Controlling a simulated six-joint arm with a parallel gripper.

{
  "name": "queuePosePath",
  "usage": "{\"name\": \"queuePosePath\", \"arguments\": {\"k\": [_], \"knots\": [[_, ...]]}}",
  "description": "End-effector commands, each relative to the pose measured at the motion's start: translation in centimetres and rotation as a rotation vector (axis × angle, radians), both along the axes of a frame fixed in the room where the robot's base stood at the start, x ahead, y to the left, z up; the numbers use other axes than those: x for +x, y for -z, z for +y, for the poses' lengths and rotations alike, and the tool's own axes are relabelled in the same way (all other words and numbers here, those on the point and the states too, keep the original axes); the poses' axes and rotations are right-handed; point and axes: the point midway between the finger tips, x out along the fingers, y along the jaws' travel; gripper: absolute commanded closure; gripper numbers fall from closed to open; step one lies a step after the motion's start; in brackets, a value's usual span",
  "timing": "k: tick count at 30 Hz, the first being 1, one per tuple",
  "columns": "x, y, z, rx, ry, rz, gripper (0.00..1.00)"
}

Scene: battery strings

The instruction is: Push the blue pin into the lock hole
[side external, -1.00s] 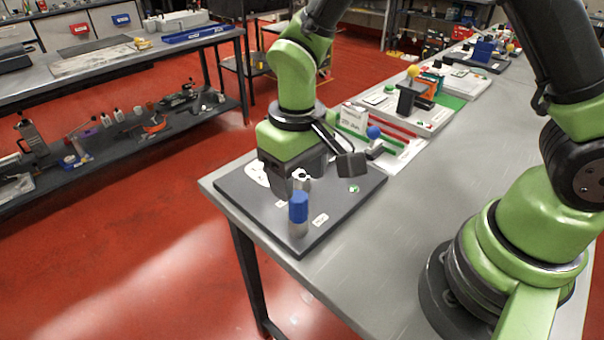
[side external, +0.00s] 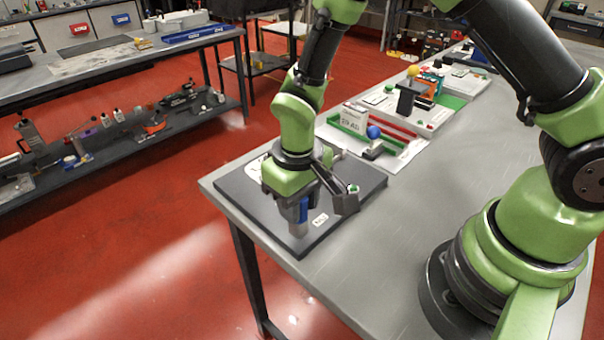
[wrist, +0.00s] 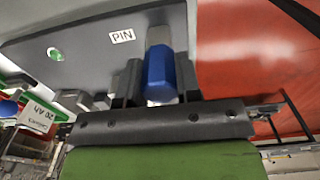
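The blue pin (side external: 303,213) stands upright in a grey cylindrical holder (side external: 297,232) on the dark board (side external: 262,219). My gripper (side external: 303,209) points down at the pin, with a finger on either side of it. In the wrist view the pin (wrist: 160,72) sits between the two dark fingers of my gripper (wrist: 158,84), close to both. I cannot tell whether the fingers touch it. The lock hole is hidden from view. A white label reading PIN (wrist: 123,36) lies on the board beside the pin.
A small green button (wrist: 54,53) is on the board. Behind the board stands a white station with a blue ball (side external: 374,132) and a sign (side external: 354,119). The metal table (side external: 425,190) is clear to the right; its front edge is close to the board.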

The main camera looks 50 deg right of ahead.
Motion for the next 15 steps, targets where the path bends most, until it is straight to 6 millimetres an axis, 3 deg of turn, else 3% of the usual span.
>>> {"name": "queuePosePath", "arguments": {"k": [2,15], "knots": [[0.00,-0.01,0.00,0.000,0.000,0.000,0.97],[0.04,-0.85,0.01,0.000,0.000,-0.001,0.97]]}}
